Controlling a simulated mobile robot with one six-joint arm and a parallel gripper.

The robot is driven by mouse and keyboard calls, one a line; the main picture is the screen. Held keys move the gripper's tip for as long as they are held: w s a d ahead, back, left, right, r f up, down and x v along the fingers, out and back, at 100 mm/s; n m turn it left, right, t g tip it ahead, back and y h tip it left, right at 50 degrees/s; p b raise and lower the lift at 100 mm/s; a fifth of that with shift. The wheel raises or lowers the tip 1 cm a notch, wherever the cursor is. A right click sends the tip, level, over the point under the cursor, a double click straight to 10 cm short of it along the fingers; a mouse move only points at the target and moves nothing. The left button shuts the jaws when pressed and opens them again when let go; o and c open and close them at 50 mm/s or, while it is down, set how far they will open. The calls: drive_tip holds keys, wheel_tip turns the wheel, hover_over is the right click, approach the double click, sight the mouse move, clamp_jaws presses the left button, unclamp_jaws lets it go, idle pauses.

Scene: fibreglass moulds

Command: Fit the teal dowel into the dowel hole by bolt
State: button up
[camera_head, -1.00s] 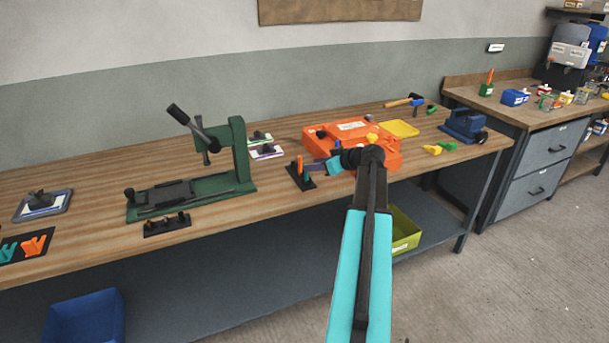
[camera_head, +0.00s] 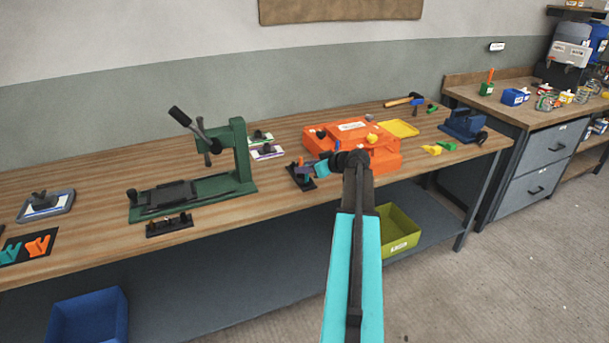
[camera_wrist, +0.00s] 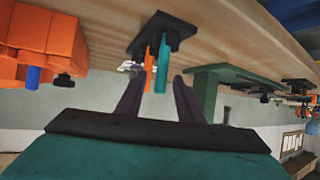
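The teal dowel (camera_wrist: 161,68) stands beside an orange dowel (camera_wrist: 149,66) on a small black stand (camera_wrist: 165,33); the wrist picture is upside down. My gripper (camera_wrist: 159,82) is open, its two dark fingers spread apart with the dowels showing between them. I cannot tell how far the fingertips are from the teal dowel. The dowel hole by the bolt cannot be made out.
A green press (camera_head: 240,155) stands left of the stand, with a black rack (camera_head: 169,224) before it. A yellow tray (camera_head: 399,128) and a blue vise (camera_head: 463,124) are at the right. Bare bench lies between press and stand.

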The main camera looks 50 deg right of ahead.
idle(0.5)
clamp_jaws()
drive_tip(key=shift+r, duration=0.1)
drive_tip(key=shift+r+b, duration=0.7)
drive_tip(key=shift+r, duration=0.9)
drive_tip(key=s+a+r+b, duration=0.1)
drive_tip(key=s+b, duration=0.2)
drive_tip(key=s, duration=1.3)
drive_tip(key=shift+a+r, duration=0.25)
drive_tip(key=shift+r, duration=0.05)
